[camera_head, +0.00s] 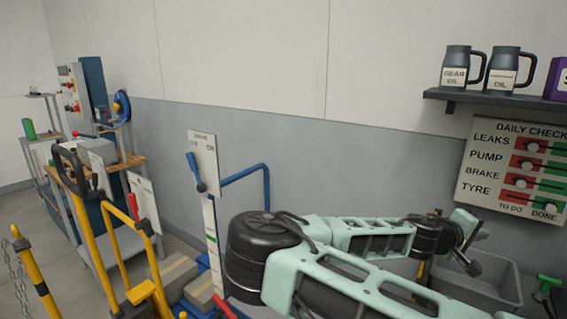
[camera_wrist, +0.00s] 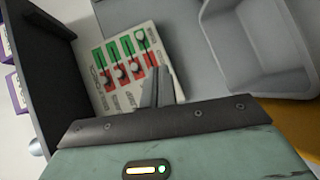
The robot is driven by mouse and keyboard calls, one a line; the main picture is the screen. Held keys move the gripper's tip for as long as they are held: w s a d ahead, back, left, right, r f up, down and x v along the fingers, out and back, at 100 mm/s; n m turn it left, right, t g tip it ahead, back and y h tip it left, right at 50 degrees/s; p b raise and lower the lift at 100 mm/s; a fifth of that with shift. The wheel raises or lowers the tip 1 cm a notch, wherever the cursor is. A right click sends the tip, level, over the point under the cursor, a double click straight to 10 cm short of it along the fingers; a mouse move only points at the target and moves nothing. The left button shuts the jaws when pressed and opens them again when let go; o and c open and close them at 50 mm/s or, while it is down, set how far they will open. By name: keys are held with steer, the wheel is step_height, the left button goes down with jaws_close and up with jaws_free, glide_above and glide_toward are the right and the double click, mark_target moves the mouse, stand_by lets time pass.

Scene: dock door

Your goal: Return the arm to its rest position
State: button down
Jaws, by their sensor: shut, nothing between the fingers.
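My arm with pale green links folds at a black joint on the left and reaches back to the right in the head view. My gripper (camera_wrist: 156,86) is at its far end, in front of the wall below the check board. In the wrist view its dark fingers are together with nothing between them. The board also shows in the head view (camera_head: 486,190), on the wall at the right. Part of the gripper is hard to make out in the head view.
A dark shelf (camera_head: 495,100) with two oil jugs (camera_head: 455,74) is above the board. A grey bin (camera_head: 500,283) is below, close to my gripper. A blue lever (camera_head: 195,172), a yellow trolley frame (camera_head: 118,245) and a workbench (camera_head: 130,160) stand left.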

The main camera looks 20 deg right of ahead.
steer(key=s+a+f+m+g+y, duration=0.25)
steer(key=s+f+y, duration=0.3)
steer(key=f, duration=0.35)
steer(key=s+a+f+y, duration=0.1)
steer(key=a+f+y, duration=0.3)
steer(key=a, duration=0.5)
steer(key=w+a+r+n+t+y, duration=0.2)
steer(key=a+r+t+y, duration=0.1)
steer(key=a+r, duration=0.55)
steer(key=w+a+r+n+t+y, duration=0.1)
steer(key=a+r+n+t+y, duration=0.15)
steer(key=a+r, duration=0.55)
steer(key=s+a+n+g, duration=0.1)
steer(key=s+a+n, duration=0.2)
steer(key=s+a, duration=0.3)
steer(key=s+a+n+g+y, duration=0.1)
steer(key=s+a+n, duration=0.3)
steer(key=a, duration=0.9)
steer(key=s+g, duration=0.1)
steer(key=s, duration=0.2)
steer(key=shift+s+r, duration=0.2)
steer(key=shift+r, duration=0.15)
